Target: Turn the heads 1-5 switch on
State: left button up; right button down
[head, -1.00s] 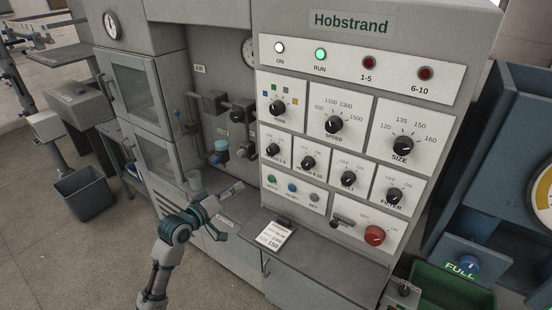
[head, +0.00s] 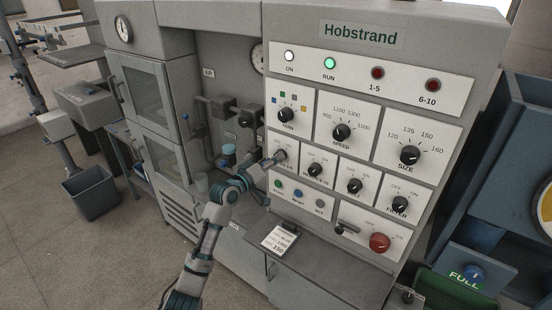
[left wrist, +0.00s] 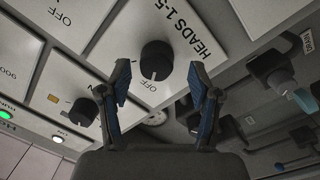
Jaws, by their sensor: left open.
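The heads 1-5 switch is a black knob (left wrist: 156,60) on a white plate marked HEADS 1-5, seen in the left wrist view with an OFF label beside it. My left gripper (left wrist: 163,82) is open, with one blue-padded finger on each side of the knob and gaps between. In the head view my left gripper (head: 272,160) is at the panel's left edge and hides most of this knob. My right gripper is not in view.
Other knobs sit close by, such as heads 6-10 (head: 315,170) and yarn (head: 286,115). The RUN lamp (head: 329,63) glows green; the 1-5 lamp (head: 377,73) looks dark red. A shelf with a card (head: 280,239) juts out below.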

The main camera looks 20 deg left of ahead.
pick_arm(q)
jog(key=shift+x, duration=0.85)
jog(key=shift+s+d, duration=0.1)
jog(key=shift+d, duration=0.2)
jog(key=c, duration=1.1)
jog(key=shift+a, duration=0.15)
jog(key=shift+c, duration=0.2)
